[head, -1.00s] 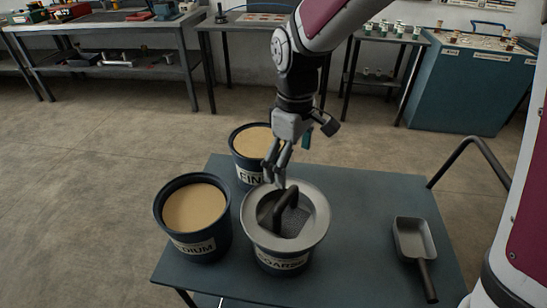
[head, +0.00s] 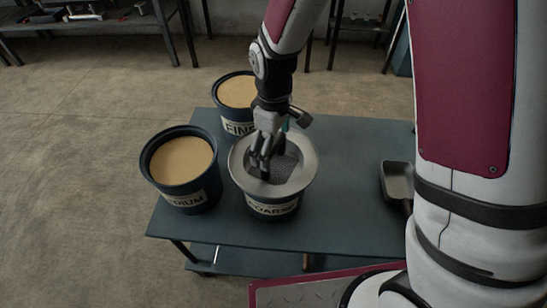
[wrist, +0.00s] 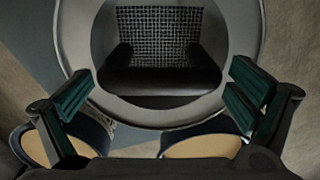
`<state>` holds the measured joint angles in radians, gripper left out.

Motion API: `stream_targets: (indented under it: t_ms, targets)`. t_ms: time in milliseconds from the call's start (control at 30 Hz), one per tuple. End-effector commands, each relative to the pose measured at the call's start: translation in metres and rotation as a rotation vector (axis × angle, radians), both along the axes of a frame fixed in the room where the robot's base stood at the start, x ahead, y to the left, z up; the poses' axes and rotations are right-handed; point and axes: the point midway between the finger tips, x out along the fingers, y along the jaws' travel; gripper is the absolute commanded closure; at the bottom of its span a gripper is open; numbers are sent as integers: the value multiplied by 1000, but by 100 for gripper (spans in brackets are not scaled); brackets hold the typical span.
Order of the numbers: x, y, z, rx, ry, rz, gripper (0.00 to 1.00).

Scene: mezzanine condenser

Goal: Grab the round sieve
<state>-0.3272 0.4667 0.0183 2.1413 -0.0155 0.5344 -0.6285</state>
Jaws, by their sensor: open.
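The round sieve (head: 307,175) has a wide grey rim, a dark mesh and a black handle. It sits on top of the bucket labelled COARSE (head: 272,207). In the wrist view the sieve's rim (wrist: 75,40) fills the upper part, with the black handle (wrist: 160,80) running across the mesh. My gripper (head: 262,160) points down over the sieve. Its two green-padded fingers (wrist: 160,95) are apart, one on each side of the handle's line. I cannot tell how far above the handle they are. The fingers hide part of the handle in the head view.
The MEDIUM bucket (head: 183,158) stands left of the sieve and the FINE bucket (head: 237,92) behind it, both filled with tan grains. A scoop (head: 397,180) lies right on the blue-grey table (head: 345,215), partly hidden by my arm. The table between sieve and scoop is clear.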

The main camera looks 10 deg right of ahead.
Motion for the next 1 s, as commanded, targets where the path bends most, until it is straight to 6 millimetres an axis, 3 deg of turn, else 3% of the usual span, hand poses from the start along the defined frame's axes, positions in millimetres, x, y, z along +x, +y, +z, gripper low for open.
stream_targets:
  t_ms: [133, 400, 600, 867, 1000]
  targets:
    - [0, 0, -15, -1, 1, 0, 0]
    - [0, 0, -17, -1, -1, 0, 0]
    - [0, 0, -17, -1, -1, 0, 45]
    - [1, 0, -15, 0, -2, 0, 45]
    - [1, 0, -1, 2, -5, -1, 45]
